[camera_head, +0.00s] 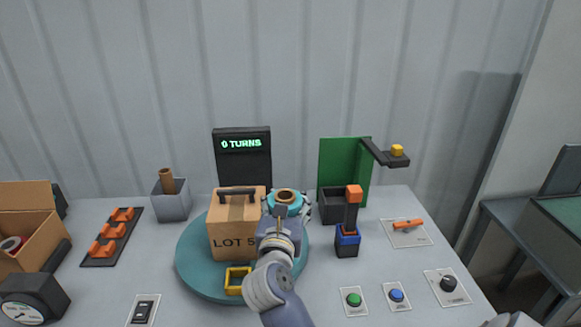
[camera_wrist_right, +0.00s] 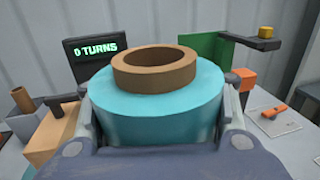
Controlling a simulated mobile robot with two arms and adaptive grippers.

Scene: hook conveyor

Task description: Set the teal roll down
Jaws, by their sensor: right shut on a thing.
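The teal roll (camera_head: 284,209) has a brown cardboard core standing out of its top. My right gripper (camera_head: 287,213) is shut on it, with a finger on either side, and holds it upright. In the head view it appears just right of the cardboard box marked LOT 5 (camera_head: 232,241), over the back right part of the teal turntable (camera_head: 195,274). The roll (camera_wrist_right: 155,117) fills the middle of the right wrist view. Its underside is hidden, so I cannot tell its height or whether it touches anything. My left gripper is not in view.
A display reading 0 TURNS (camera_head: 242,150) stands behind. A grey bin (camera_head: 172,205) with a brown tube is left; a dark bin (camera_head: 330,205) and a blue-black holder (camera_head: 347,243) are right. A yellow frame (camera_head: 236,280) lies on the turntable. Buttons (camera_head: 354,299) line the front right.

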